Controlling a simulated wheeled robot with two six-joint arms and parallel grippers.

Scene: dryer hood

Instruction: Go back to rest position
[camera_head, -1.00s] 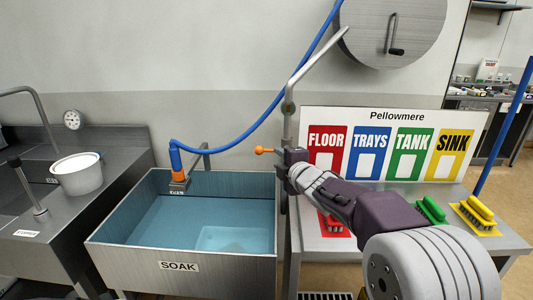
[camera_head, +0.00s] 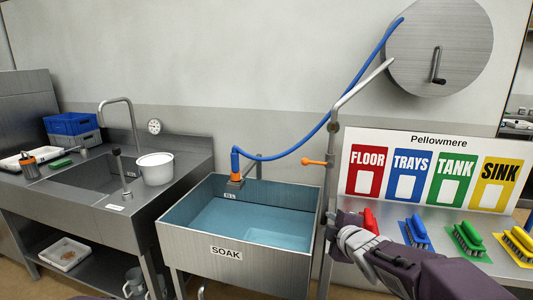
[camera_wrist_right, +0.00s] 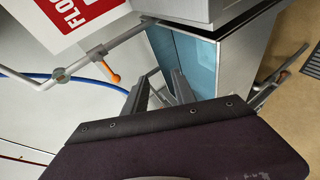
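My right gripper (camera_head: 335,235) is beside the upright pipe (camera_head: 331,170), below the orange valve handle (camera_head: 315,161). In the right wrist view its two fingers (camera_wrist_right: 160,92) stand apart with nothing between them. The orange handle also shows in that view (camera_wrist_right: 110,72), clear of the fingers. In the head view the handle sticks out to the left of the pipe. My left gripper is in neither view.
The soak sink (camera_head: 216,248) holds bluish water, with a blue hose (camera_head: 290,150) and nozzle above it. Coloured brushes (camera_head: 416,232) lie on the right counter below the label board (camera_head: 432,172). A white bucket (camera_head: 155,168) stands on the left counter.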

